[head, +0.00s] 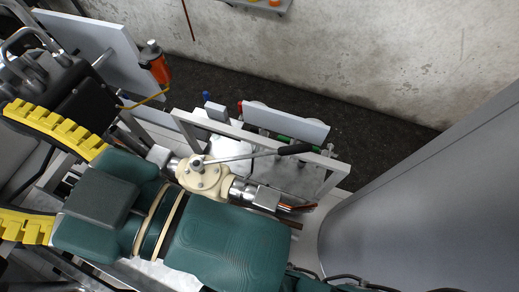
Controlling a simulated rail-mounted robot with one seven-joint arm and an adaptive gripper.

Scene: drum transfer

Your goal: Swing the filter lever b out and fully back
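A lever with a pale metal shaft and a black grip (295,149) sits on top of a round cream valve body (205,180). It points right and slightly up in the picture, roughly along the pipe. It is the only such lever I see; no label is readable, so I cannot confirm that it is filter lever b. My gripper is not in view. My teal arm covers the lower middle of the picture, just below the valve, and hides what lies under it. Nothing visible touches the lever.
A light metal frame (335,165) stands behind and beside the lever, with a white panel (287,124) near it. A large grey cylindrical surface (440,200) fills the right. Dark floor (375,135) lies open before the concrete wall.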

